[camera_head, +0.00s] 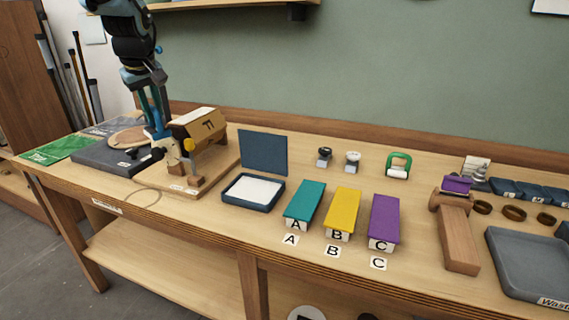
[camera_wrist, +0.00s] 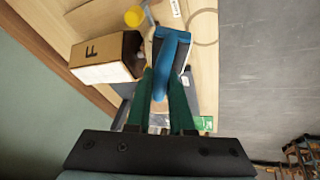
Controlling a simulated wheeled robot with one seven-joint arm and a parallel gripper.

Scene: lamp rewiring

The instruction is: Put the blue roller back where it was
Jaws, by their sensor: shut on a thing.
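My gripper (camera_head: 153,118) is at the left part of the workbench, pointing down. Its green fingers are shut on the blue roller (camera_head: 156,133), which is held between the dark slab and a wooden stand. In the wrist view the blue roller (camera_wrist: 172,48) shows between the fingertips of my gripper (camera_wrist: 161,88), and its blue handle is clear to see. Its lower end is partly hidden in the head view, so I cannot tell whether it touches anything.
A tan box (camera_head: 199,124) on the wooden stand (camera_head: 215,178) is close to the right of my gripper. A dark slab (camera_head: 90,155) with a wooden disc lies left. An open ink pad (camera_head: 253,190) and coloured blocks A, B and C (camera_head: 342,208) stand further right.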

